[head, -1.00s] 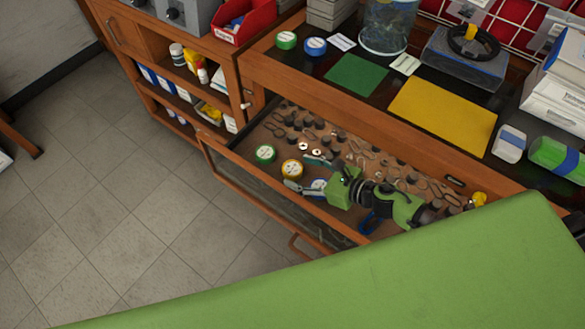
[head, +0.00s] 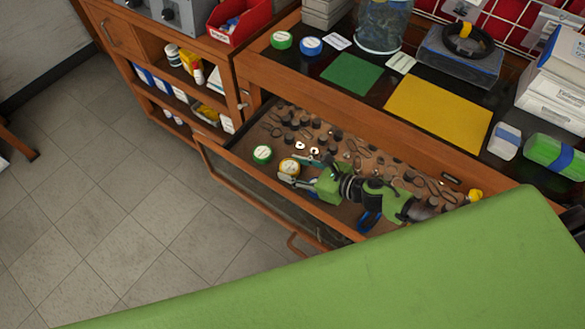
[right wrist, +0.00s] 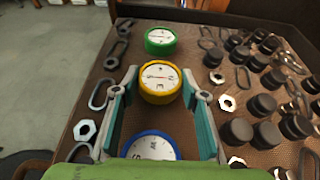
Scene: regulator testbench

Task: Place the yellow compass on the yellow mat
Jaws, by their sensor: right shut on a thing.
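The yellow compass (head: 289,166), a round yellow-rimmed dial with a white face, is in the open drawer (head: 237,151). In the right wrist view the yellow compass (right wrist: 160,80) sits between the fingertips of my right gripper (right wrist: 159,82). My right gripper (head: 299,170) is shut on it, low in the drawer. A green compass (right wrist: 161,40) is just beyond it, and a blue compass (right wrist: 152,147) lies nearer my palm, partly hidden. The yellow mat (head: 437,112) lies bare on the dark bench top. My left gripper is not in view.
The drawer holds several dark knobs, nuts and links right of the compasses. White boxes stand at right.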

